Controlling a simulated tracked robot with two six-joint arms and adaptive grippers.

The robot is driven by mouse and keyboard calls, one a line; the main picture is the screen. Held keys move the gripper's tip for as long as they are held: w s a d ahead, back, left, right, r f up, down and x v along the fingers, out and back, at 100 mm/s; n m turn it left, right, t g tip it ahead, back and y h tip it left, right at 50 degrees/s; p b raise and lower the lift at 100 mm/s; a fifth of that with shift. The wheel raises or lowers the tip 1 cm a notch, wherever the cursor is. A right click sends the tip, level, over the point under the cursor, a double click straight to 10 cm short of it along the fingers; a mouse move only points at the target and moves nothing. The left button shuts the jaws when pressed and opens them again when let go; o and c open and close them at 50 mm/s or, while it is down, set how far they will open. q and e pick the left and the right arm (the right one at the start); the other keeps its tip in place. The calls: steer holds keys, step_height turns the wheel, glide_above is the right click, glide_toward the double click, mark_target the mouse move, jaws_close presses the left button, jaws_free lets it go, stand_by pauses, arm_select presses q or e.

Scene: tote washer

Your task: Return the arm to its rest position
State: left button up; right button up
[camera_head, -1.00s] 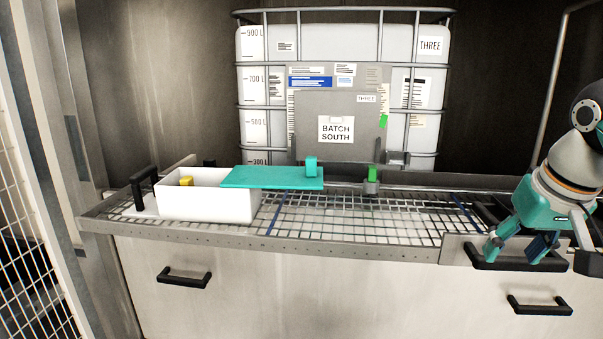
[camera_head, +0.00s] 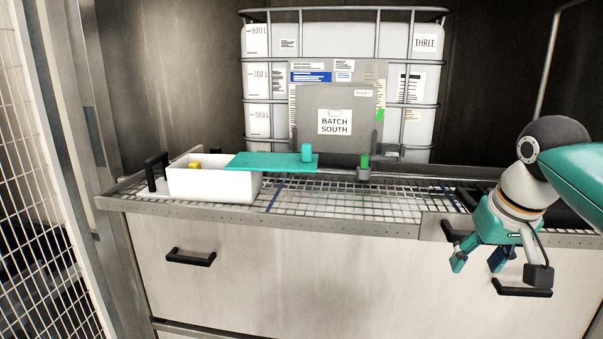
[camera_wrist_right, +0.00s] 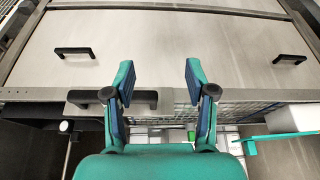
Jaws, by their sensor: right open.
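My right gripper (camera_head: 478,262) is open and empty. It hangs in front of the drawer fronts at the right of the head view, apart from the rack. The right wrist view shows its two teal fingers with blue pads spread apart (camera_wrist_right: 158,80), with nothing between them. My left gripper is not in view.
A wire rack (camera_head: 330,205) spans the cabinet. On it are a white tote (camera_head: 212,184) holding a yellow item, a teal lid (camera_head: 262,162) partly over it, and a green-topped post (camera_head: 364,166). A caged tank (camera_head: 410,60) stands behind. Black handles (camera_head: 190,258) jut from the drawers.

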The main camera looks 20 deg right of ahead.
steer(key=w+a+f+n+y, duration=0.1)
steer(key=w+a+f, duration=0.3)
steer(key=f, duration=0.6)
steer(key=w+a+f+n+g+y, duration=0.1)
steer(key=w+a+f, duration=0.1)
steer(key=a+f, duration=0.6)
steer(key=w+a+f+n+y, duration=0.15)
steer(key=w+f, duration=0.25)
steer(key=f, duration=0.8)
steer(key=s+a+f+g+y, duration=0.1)
steer(key=s+a+f, duration=0.25)
steer(key=f, duration=0.35)
steer(key=s+a+f+y, duration=0.1)
steer(key=s+a+f, duration=0.2)
steer(key=a+f, duration=0.3)
steer(key=s+a+f, duration=0.2)
steer(key=s+f, duration=0.3)
steer(key=s, duration=0.2)
steer(key=s+a+f+m+g, duration=0.1)
steer(key=s+a+f, duration=0.2)
steer(key=s+f, duration=0.3)
steer(key=shift+s+a, duration=0.25)
steer(key=shift+s, duration=0.5)
